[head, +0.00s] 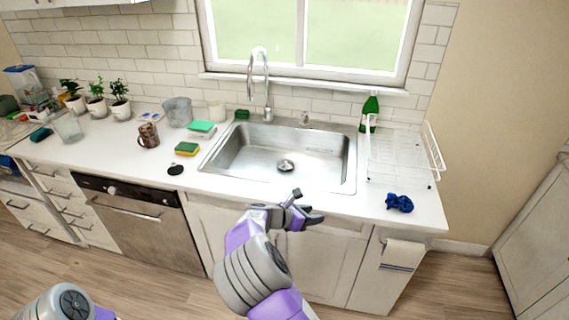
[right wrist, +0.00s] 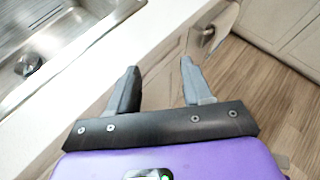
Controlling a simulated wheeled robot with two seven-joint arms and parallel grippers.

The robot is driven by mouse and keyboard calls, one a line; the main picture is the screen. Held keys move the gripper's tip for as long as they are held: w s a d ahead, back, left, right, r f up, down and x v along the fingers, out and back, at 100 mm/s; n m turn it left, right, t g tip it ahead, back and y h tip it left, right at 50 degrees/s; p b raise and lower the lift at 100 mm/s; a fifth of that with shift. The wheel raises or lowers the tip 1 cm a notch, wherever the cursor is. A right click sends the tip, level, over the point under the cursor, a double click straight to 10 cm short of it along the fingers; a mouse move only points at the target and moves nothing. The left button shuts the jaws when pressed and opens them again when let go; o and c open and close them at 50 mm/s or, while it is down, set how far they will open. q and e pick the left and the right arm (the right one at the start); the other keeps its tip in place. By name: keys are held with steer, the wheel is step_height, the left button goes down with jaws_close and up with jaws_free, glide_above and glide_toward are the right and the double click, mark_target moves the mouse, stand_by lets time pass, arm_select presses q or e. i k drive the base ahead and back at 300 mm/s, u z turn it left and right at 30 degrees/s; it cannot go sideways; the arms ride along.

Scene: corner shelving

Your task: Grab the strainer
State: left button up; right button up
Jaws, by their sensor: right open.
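The strainer (head: 286,166) is a small dark round piece at the drain in the floor of the steel sink (head: 240,160). It also shows at the left edge of the right wrist view (right wrist: 28,65). My right gripper (head: 310,206) is open and empty in front of the counter's front edge, near the sink and apart from the strainer. Its two fingers (right wrist: 160,68) are spread with only cabinet front between them in the wrist view. Part of my left arm shows at the bottom left of the head view, but its gripper is out of view.
The faucet (head: 266,85) rises behind the sink. A white wire dish rack (head: 405,160), a green bottle (head: 369,113) and a blue cloth (head: 399,203) are at the right. Sponges (head: 187,149), a mug (head: 148,135) and a black disc (head: 175,169) lie left. A towel (head: 402,254) hangs in front.

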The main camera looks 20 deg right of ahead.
mark_target(286, 162)
steer(key=i, duration=1.4)
